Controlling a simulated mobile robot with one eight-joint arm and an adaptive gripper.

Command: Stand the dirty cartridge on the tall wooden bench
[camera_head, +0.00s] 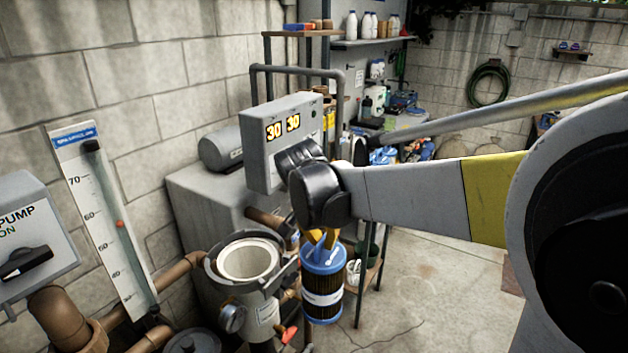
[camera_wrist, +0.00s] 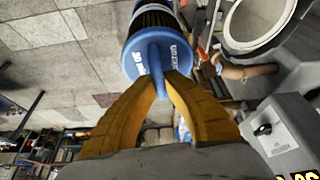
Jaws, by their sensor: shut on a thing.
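The dirty cartridge (camera_head: 323,284), dark pleated with blue end caps and a pale band, hangs upright below my gripper (camera_head: 322,238). In the wrist view the yellow fingers are shut on the handle of its blue cap (camera_wrist: 151,62). The cartridge is in the air, just right of the open filter housing (camera_head: 213,268) in the head view. A tall stand with a wooden top (camera_head: 302,33) is at the back, with small red and blue items on it. A lower wooden surface (camera_head: 372,280) shows partly behind the cartridge. I cannot tell for certain which is the tall bench.
A grey control box (camera_head: 262,150) with orange digits stands close behind my wrist. Brown pipes (camera_head: 180,270) and a gauge board (camera_head: 105,215) are at left. A cluttered workbench (camera_head: 405,125) is at the back. The concrete floor (camera_head: 440,290) at right is clear.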

